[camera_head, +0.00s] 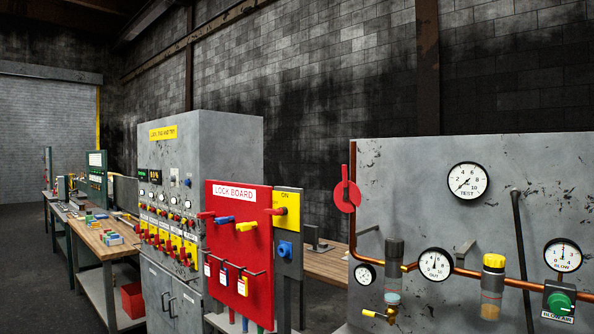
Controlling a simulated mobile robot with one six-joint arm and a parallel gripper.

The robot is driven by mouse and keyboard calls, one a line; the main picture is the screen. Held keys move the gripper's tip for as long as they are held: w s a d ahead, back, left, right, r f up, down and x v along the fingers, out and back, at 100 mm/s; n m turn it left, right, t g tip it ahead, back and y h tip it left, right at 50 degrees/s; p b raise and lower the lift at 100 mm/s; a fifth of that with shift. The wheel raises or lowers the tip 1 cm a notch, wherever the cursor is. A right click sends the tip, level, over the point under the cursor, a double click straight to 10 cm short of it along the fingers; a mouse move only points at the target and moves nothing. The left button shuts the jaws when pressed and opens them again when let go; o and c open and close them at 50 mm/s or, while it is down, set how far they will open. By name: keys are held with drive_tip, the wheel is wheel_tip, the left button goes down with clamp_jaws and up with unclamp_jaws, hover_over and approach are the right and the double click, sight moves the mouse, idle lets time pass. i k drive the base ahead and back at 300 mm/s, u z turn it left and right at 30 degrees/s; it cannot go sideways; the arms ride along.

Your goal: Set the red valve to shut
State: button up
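The red valve (346,197) sits on the copper pipe at the left edge of a scuffed grey gauge panel (400,180). It has a round red body and a narrow red handle that points roughly straight up, in line with the vertical pipe. Any markings for its positions are too small to read. My gripper is not in view.
The panel carries a TEST gauge (467,181), an OUT gauge (435,264) and a green BLOW AIR knob (559,302). A dark rod (521,255) stands before it. Left are a red lock board (232,235), a grey cabinet (220,145) and a wooden bench (101,250).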

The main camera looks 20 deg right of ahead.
sight(345, 191)
drive_tip(key=z, duration=0.05)
drive_tip(key=i, duration=0.9)
drive_tip(key=u, duration=0.1)
